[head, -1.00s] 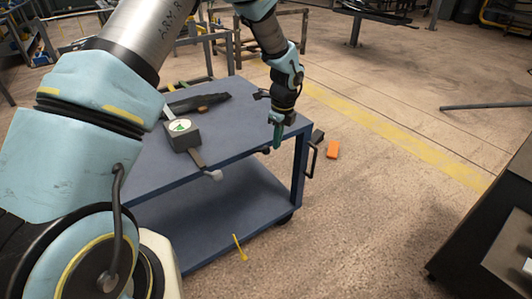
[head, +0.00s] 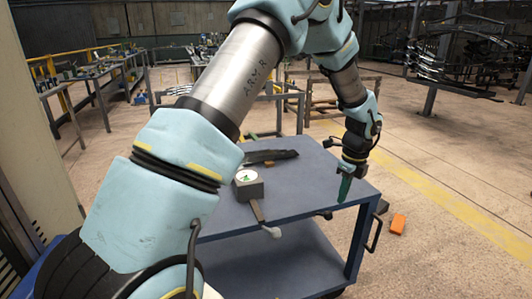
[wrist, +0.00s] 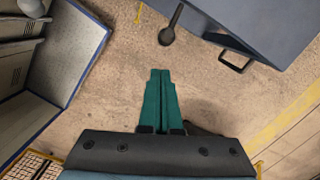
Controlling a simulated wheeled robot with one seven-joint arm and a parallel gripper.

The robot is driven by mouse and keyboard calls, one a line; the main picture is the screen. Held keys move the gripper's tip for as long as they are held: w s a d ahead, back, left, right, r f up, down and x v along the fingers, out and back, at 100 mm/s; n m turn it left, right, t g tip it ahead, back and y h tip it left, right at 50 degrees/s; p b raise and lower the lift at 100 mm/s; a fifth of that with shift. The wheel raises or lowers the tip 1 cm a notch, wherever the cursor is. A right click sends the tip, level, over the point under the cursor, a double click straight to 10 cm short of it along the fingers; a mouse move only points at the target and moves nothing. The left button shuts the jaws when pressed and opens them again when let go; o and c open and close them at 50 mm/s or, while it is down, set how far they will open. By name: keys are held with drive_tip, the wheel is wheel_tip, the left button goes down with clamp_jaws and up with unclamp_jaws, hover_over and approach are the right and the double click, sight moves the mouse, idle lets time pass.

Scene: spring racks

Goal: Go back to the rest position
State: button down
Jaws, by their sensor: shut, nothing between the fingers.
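My gripper (head: 345,188) points down at the near right corner of the blue cart (head: 310,187) in the head view. Its green fingers are shut with nothing between them. In the wrist view the green fingers (wrist: 158,100) lie side by side over the concrete floor. The cart's corner (wrist: 262,25) shows at the top right of that view, apart from the fingers.
On the cart are a grey box with a dial (head: 248,185) and a dark long piece (head: 270,156). An orange block (head: 398,224) lies on the floor right of the cart. Workbenches (head: 95,72) and racks (head: 460,50) stand behind. The floor at right is open.

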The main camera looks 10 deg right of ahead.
drive_tip(key=w+a+r+n, duration=0.1)
drive_tip(key=a+r+n, duration=0.4)
drive_tip(key=a, duration=0.5)
drive_tip(key=w+a+r+n, duration=0.1)
drive_tip(key=a+r+n, duration=0.1)
drive_tip(key=a+n, duration=0.7)
drive_tip(key=s+a+r+n, duration=0.1)
drive_tip(key=s+a+n, duration=0.4)
drive_tip(key=a+n, duration=0.2)
drive_tip(key=s+a+r+n, duration=0.2)
drive_tip(key=s+a+n, duration=0.3)
drive_tip(key=a, duration=0.6)
drive_tip(key=shift+a+n+t+h, duration=0.3)
drive_tip(key=shift+n+h, duration=0.1)
drive_tip(key=shift+n, duration=0.7)
drive_tip(key=c, duration=1.6)
unclamp_jaws()
